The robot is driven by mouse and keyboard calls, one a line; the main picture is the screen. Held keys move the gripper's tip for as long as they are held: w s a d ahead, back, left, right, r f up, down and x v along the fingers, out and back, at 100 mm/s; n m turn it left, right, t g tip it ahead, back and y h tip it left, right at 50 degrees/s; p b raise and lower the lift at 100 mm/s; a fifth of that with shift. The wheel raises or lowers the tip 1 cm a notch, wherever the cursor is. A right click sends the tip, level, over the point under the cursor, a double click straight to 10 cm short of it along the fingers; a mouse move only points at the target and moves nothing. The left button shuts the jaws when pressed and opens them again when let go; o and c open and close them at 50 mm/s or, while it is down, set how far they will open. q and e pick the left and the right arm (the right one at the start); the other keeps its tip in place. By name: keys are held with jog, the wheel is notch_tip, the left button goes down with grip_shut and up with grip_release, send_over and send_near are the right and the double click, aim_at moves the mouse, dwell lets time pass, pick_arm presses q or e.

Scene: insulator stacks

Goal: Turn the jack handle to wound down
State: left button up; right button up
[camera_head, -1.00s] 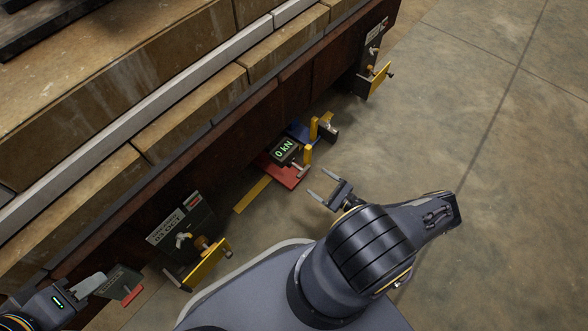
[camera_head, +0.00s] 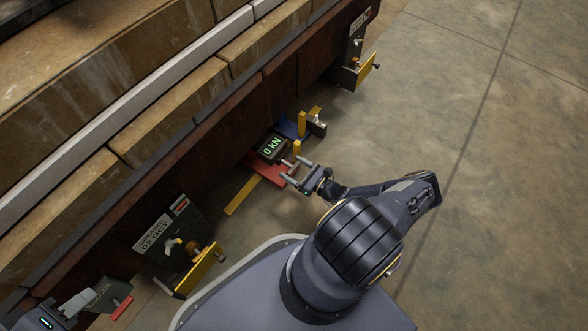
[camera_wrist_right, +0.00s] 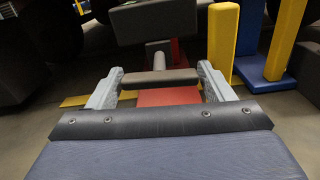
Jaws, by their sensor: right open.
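The jack (camera_head: 263,164) stands low beside the stack, with a red base and a display reading 0 kN. Its handle is a short T-bar at the end of a light shaft; the bar (camera_wrist_right: 160,79) shows in the right wrist view. My right gripper (camera_head: 294,169) is open at the handle in the head view. In the right wrist view its two grey fingers (camera_wrist_right: 160,90) stand either side of the bar, with narrow gaps. My left gripper (camera_head: 82,302) is at the lower left, beside a dark box with a red edge; its jaws are unclear.
Yellow posts (camera_head: 302,123) and a blue part stand just beyond the jack. A yellow strip (camera_head: 243,194) lies on the floor. A labelled dark bracket with a yellow plate (camera_head: 200,270) is nearer, another (camera_head: 357,74) farther. Open concrete floor (camera_head: 480,180) lies to the right.

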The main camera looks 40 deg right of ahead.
jog(key=shift+c, duration=0.2)
jog(key=c, duration=0.7)
jog(key=shift+o, duration=0.2)
jog(key=shift+n, duration=0.5)
jog(key=o, duration=0.7)
